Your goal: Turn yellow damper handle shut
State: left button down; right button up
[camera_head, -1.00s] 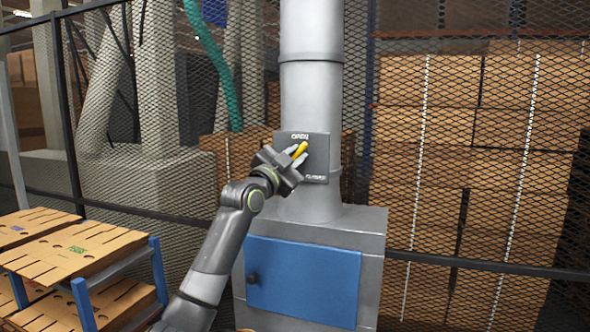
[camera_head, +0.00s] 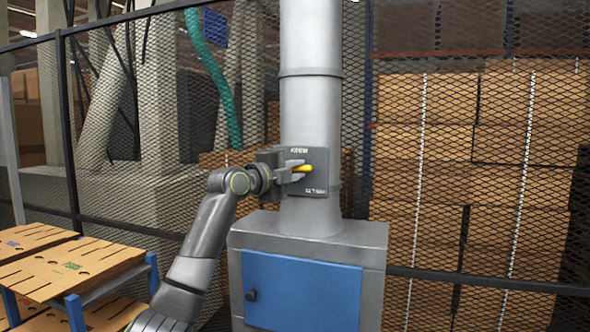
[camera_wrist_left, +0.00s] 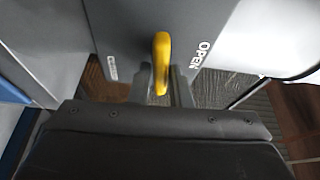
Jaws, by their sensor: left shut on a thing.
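The yellow damper handle (camera_head: 303,168) sits on a dark grey plate (camera_head: 318,185) fixed to the front of the grey duct. The plate reads OPEN at the top and has a second, blurred label near its lower edge. The handle lies roughly level, close to horizontal in the head view. My left gripper (camera_head: 298,171) comes in from the left and is shut on the handle, its fingers partly hiding it. In the left wrist view the yellow handle (camera_wrist_left: 161,62) stands between the two fingers, with OPEN to its right. My right gripper is not in view.
The grey duct (camera_head: 310,40) rises from a grey cabinet with a blue door (camera_head: 300,290). A rack with cardboard sheets (camera_head: 75,268) stands at lower left. A wire mesh fence (camera_head: 420,150) runs behind, with stacked boxes beyond it.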

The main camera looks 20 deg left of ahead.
pick_arm(q)
jog(key=shift+f+m, duration=0.15)
jog(key=shift+m, duration=0.25)
dwell(0.3)
jog(key=c, duration=1.4)
grip_release()
jog(key=shift+c, duration=0.2)
jog(key=shift+s+a, duration=0.1)
jog(key=shift+s+a, duration=0.1)
jog(key=shift+s, duration=0.1)
jog(key=b+v, duration=0.8)
jog(key=v, duration=0.8)
jog(key=shift+s+a+r, duration=0.2)
jog(key=shift+s+r, duration=0.05)
jog(key=shift+s, duration=0.05)
